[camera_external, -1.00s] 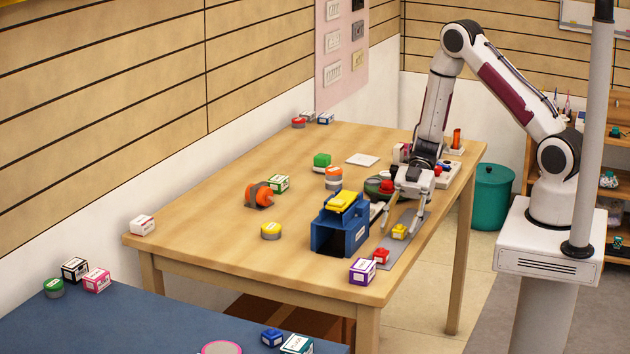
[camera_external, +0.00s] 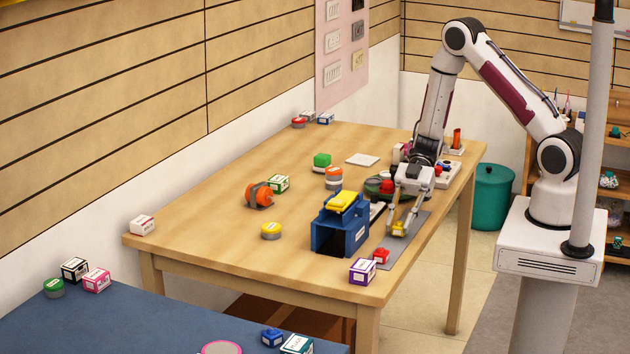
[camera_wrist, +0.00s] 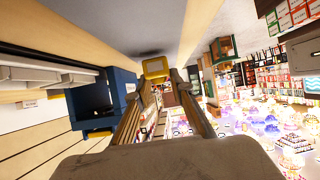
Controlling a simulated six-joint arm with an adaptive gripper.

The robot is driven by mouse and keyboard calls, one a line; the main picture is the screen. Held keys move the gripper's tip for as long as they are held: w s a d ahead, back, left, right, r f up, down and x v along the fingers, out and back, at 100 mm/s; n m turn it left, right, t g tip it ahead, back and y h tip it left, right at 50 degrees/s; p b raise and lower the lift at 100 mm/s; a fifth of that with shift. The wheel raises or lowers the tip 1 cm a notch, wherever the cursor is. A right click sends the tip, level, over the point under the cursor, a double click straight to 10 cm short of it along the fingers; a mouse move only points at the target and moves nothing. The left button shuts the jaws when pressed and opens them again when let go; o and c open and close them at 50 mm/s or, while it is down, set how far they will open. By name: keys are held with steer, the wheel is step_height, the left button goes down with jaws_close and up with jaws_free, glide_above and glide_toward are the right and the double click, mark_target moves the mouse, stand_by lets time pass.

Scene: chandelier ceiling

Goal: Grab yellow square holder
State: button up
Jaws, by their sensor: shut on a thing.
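The yellow square holder (camera_external: 399,229) is a small yellow block on the grey mat (camera_external: 417,226) near the table's right edge. My gripper (camera_external: 398,233) reaches down over it, with its fingers shut on the holder's two sides. In the wrist view the yellow holder (camera_wrist: 156,67) shows between the tips of my gripper (camera_wrist: 164,78). The fingers hide part of the holder in the outside view.
A blue box (camera_external: 340,229) with a yellow piece on top stands just left of my gripper. A red block (camera_external: 380,256) and a purple-white box (camera_external: 362,271) lie in front. The table's middle left (camera_external: 215,225) is largely clear.

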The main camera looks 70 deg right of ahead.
steer(key=shift+r, duration=4.6)
